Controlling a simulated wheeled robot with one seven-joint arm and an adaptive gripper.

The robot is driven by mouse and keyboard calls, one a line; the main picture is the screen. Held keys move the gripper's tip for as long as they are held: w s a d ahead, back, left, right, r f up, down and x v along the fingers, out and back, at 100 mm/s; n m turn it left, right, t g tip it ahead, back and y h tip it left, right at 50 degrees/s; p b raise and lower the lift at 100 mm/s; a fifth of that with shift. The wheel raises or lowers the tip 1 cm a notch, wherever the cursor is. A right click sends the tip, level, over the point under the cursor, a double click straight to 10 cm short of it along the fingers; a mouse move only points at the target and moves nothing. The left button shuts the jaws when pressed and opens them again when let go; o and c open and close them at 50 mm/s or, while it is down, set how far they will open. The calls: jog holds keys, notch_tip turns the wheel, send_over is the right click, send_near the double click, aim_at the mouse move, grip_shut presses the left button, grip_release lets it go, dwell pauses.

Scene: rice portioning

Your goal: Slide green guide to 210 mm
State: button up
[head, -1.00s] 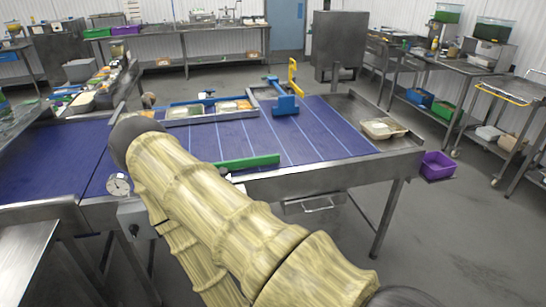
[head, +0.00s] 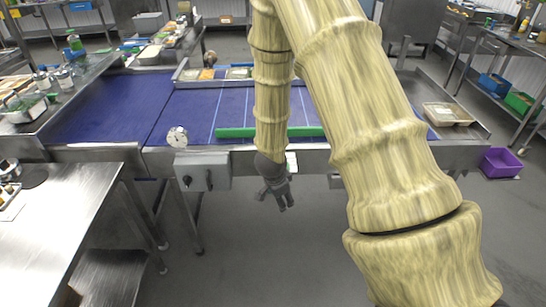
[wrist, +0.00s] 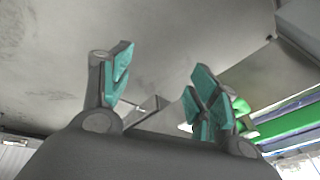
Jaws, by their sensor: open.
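The green guide (head: 235,132) is a long green bar lying along the near side of the blue conveyor, crossing pale lines on the belt. My gripper (head: 284,203) hangs below the conveyor's near edge, in front of the table frame, apart from the guide. In the wrist view my gripper (wrist: 160,85) shows teal finger pads spread apart with nothing between them. A green strip (wrist: 285,118) shows at the right of the wrist view, beyond the fingers; I cannot tell for sure that it is the guide.
The blue belt (head: 100,108) fills the middle. A round dial (head: 177,137) and a grey control box (head: 203,171) sit on the near edge. Food trays (head: 207,74) line the far side. A steel table (head: 65,205) stands at left, a purple bin (head: 500,161) on the floor at right.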

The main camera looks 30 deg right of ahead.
jog(key=w+d+r+m+t+y, duration=0.1)
jog(key=w+d+r+m+t, duration=0.1)
jog(key=w+r+m, duration=0.5)
jog(key=shift+n, duration=0.8)
jog(key=b+x, duration=0.1)
jog(key=x, duration=0.1)
jog(key=b+x, duration=0.2)
jog(key=x, duration=0.1)
jog(key=w+b+x, duration=0.1)
jog(key=b+x, duration=0.1)
jog(key=shift+w+d, duration=0.2)
jog(key=shift+d, duration=0.15)
jog(key=shift+c, duration=0.3)
grip_shut()
jog(key=shift+s+a+f+b, duration=0.1)
jog(key=shift+s+a+b, duration=0.25)
jog(key=shift+s+b, duration=0.25)
jog(key=shift+s+a+f+b, duration=0.1)
jog(key=shift+s+a+b, duration=0.3)
jog(key=shift+s, duration=0.2)
dwell(0.4)
jog(key=shift+c, duration=0.5)
grip_release()
jog(key=shift+w+d+r, duration=0.1)
jog(key=shift+r, duration=0.2)
